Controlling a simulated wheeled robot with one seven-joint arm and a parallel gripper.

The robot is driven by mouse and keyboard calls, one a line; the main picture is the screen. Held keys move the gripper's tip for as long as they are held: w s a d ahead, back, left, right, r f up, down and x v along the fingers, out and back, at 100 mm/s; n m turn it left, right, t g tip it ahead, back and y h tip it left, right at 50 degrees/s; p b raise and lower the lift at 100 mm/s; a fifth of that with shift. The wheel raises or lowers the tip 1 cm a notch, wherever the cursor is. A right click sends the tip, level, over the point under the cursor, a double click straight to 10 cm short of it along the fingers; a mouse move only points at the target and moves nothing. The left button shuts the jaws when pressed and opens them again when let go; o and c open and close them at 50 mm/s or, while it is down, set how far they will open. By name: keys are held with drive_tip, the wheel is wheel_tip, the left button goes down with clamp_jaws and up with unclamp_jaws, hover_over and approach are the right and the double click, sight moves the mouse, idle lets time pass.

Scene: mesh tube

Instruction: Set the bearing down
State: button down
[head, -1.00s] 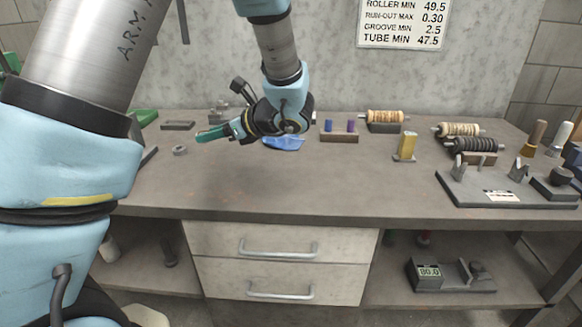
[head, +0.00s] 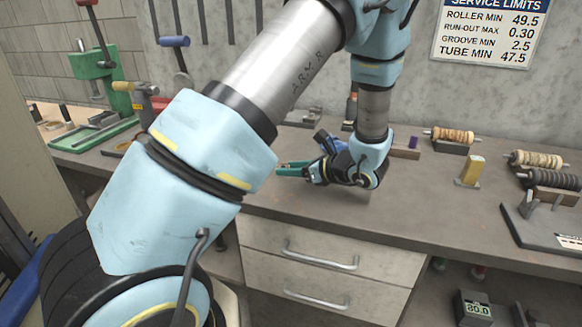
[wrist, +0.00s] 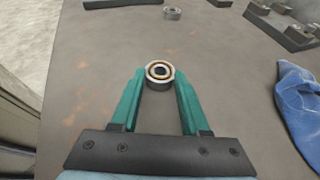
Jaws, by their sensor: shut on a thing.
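The bearing (wrist: 159,74), a small steel ring with a brownish inner band, sits between the tips of my gripper's green fingers in the wrist view. My gripper (wrist: 158,80) is shut on it. Below it is the grey-brown bench top (wrist: 85,60); I cannot tell whether the bearing touches the bench. In the head view my gripper (head: 283,169) is low over the bench, above the drawers, with its fingers pointing left. My arm hides part of the bench there, and the bearing cannot be made out.
In the wrist view a blue cloth (wrist: 300,95) lies to the right, and a small metal ring (wrist: 172,13) lies farther off. Dark metal blocks (wrist: 285,25) stand at upper right. Bare bench surrounds the fingers. A green press (head: 100,65) stands far left in the head view.

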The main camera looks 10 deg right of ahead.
drive_tip(key=shift+f, duration=0.15)
drive_tip(key=shift+c, duration=2)
unclamp_jaws()
